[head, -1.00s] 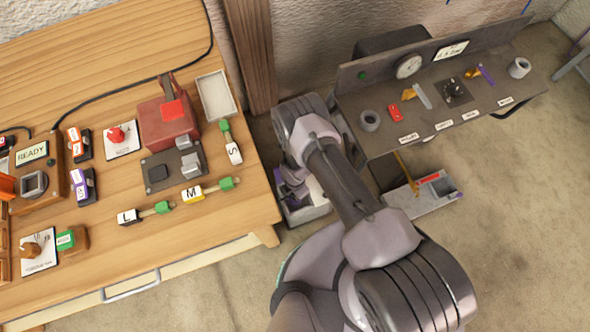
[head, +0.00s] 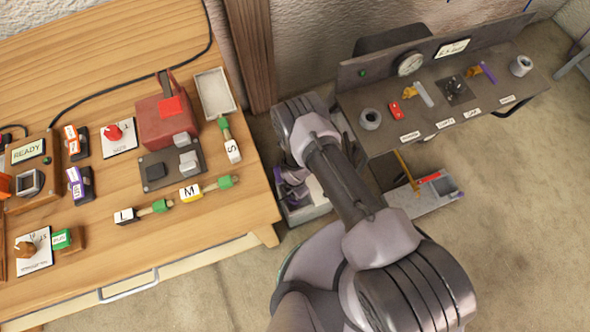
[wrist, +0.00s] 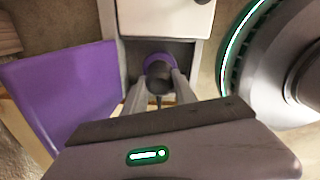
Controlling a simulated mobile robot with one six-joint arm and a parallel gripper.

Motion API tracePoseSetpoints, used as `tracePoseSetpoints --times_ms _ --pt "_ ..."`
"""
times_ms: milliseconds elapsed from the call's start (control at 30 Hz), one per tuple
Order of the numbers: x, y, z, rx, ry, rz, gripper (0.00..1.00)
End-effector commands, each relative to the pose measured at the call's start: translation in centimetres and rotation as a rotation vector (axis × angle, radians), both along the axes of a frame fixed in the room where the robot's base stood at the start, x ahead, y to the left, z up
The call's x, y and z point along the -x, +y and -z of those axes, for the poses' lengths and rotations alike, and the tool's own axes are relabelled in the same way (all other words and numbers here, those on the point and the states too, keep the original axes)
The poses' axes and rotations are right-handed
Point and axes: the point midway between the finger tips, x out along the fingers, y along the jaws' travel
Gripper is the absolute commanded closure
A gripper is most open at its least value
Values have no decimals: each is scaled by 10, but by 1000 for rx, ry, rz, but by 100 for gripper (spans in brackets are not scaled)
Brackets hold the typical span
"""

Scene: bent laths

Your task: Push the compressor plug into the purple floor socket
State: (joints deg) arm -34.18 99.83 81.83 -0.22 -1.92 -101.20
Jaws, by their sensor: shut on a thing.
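In the wrist view my gripper (wrist: 160,82) is shut on the dark compressor plug (wrist: 158,73), with its cable trailing back between the fingers. The plug is at the purple ring of the floor socket (wrist: 160,58), which shows around its far side. I cannot tell how deep the plug sits. A purple flap (wrist: 60,95) stands open to the left, and a white block (wrist: 165,18) is just beyond the socket. In the head view my arm hides most of the grey floor box (head: 305,213) and the plug.
The wooden table (head: 205,258) stands at left with several labelled parts on it. A grey bench (head: 425,142) with a gauge (head: 410,64) stands at right, with a grey tray (head: 425,200) on the floor below. The carpet at lower right is clear.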

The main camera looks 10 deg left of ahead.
Motion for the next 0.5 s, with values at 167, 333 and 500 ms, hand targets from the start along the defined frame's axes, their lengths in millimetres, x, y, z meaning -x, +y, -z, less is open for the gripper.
tracePoseSetpoints --times_ms 167,333,500 --pt "0 0 0 0 0 0 100" --pt "0 0 1 0 0 0 100" --pt "0 0 5 0 0 0 100"
